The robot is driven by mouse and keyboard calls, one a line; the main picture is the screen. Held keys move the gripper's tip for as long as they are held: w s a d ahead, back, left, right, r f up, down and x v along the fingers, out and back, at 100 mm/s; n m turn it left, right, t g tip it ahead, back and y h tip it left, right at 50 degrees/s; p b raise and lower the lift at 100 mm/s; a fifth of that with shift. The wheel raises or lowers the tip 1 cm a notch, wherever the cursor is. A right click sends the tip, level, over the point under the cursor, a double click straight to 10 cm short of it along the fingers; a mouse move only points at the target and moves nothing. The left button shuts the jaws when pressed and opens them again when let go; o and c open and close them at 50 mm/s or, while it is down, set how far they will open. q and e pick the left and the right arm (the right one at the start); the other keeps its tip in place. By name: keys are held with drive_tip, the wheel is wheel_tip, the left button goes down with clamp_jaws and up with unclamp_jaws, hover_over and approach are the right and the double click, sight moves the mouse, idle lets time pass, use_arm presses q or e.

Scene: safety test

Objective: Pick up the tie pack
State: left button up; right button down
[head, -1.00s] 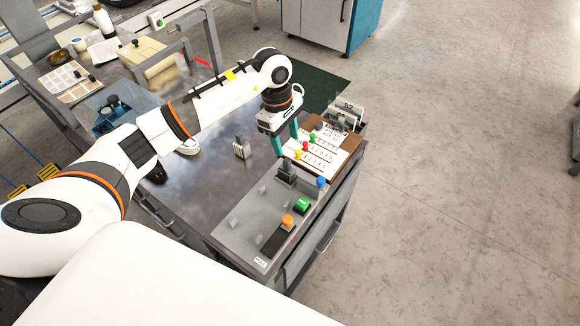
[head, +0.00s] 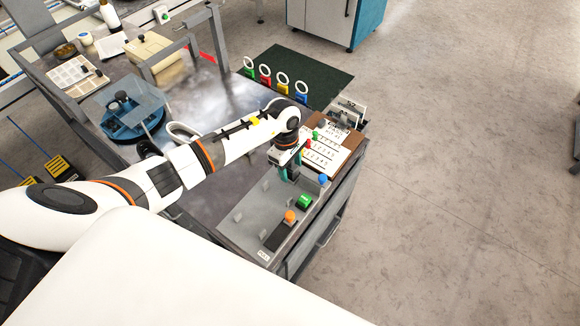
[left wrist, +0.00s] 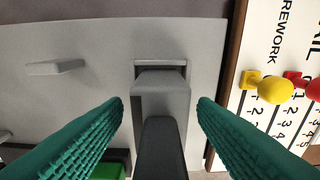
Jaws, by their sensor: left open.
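Nothing in view is clearly marked as the tie pack, and I cannot tell which thing it is. A grey and black upright block (left wrist: 165,100) stands at a slot in the light grey panel, in the left wrist view. My left gripper (left wrist: 160,105) is open, with one green finger on each side of this block, apart from it as seen. In the head view the left gripper (head: 290,167) is low over the panel (head: 243,212) and mostly hides the block. My right gripper is not in view.
Orange (head: 290,216), green (head: 304,201) and blue (head: 323,179) parts sit on the panel. A white lettered board (head: 325,152) with coloured knobs lies beside it. Several ringed coloured tags (head: 265,79) stand at the table's far edge. A blue round fixture (head: 130,118) stands left.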

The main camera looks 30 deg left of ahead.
use_arm(q)
drive_tip(key=c, duration=1.1)
